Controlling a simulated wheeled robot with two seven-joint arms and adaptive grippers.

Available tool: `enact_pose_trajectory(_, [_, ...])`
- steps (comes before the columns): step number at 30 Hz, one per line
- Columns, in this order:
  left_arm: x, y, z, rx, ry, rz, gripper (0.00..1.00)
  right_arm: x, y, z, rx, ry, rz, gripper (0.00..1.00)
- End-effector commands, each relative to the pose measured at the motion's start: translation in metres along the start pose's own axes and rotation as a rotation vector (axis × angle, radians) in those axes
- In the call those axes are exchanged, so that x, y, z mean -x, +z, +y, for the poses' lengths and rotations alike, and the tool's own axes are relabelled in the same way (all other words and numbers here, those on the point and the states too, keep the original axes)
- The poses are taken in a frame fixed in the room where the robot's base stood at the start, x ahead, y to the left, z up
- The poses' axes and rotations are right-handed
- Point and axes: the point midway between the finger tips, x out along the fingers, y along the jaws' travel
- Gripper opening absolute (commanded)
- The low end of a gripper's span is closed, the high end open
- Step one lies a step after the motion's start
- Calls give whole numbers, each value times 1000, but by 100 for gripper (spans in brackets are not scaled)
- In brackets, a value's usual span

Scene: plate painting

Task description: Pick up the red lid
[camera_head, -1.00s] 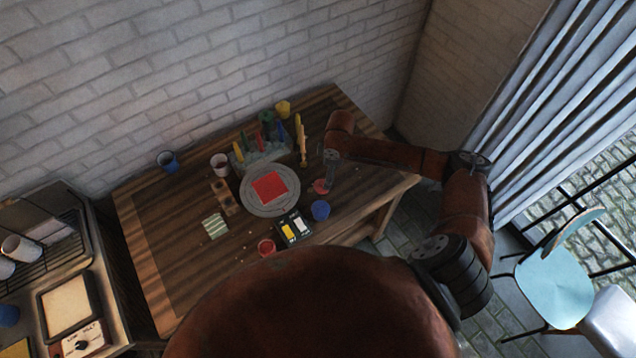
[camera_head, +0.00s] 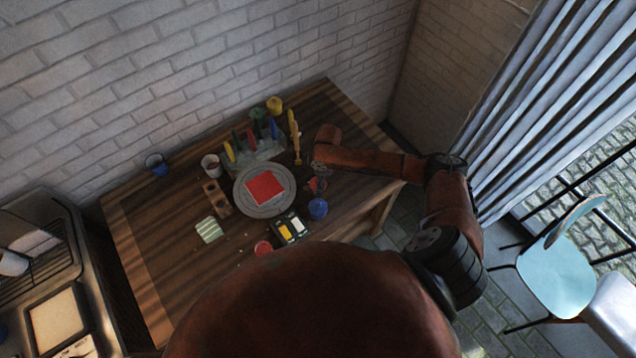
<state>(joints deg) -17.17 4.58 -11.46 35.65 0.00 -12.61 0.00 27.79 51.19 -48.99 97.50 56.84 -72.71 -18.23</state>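A small red thing that looks like the red lid (camera_head: 312,185) is at the right part of the wooden table, right of the grey round plate. My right gripper (camera_head: 318,186) points down right at it and partly covers it. The gripper is small and dark here, so I cannot tell whether its fingers are closed on the lid or whether the lid touches the table. My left gripper is not in view.
A red square lies on the grey plate (camera_head: 240,204). A blue jar (camera_head: 318,208) stands just in front of my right gripper. A red jar (camera_head: 263,248), a paint box (camera_head: 291,229), a striped cloth (camera_head: 209,230) and a holder with coloured tools (camera_head: 262,150) are nearby.

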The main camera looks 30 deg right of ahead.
Motion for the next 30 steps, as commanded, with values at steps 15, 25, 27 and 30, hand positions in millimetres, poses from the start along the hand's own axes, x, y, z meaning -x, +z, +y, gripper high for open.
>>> enact_pose_trajectory(15, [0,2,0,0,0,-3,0,-2,0,0,0,1,-1,51])
enact_pose_trajectory(25, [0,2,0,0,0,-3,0,-2,0,0,0,1,-1,29])
enact_pose_trajectory(27, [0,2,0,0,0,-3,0,-2,0,0,0,1,-1,26])
enact_pose_trajectory(30, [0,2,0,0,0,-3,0,-2,0,0,0,1,-1,26])
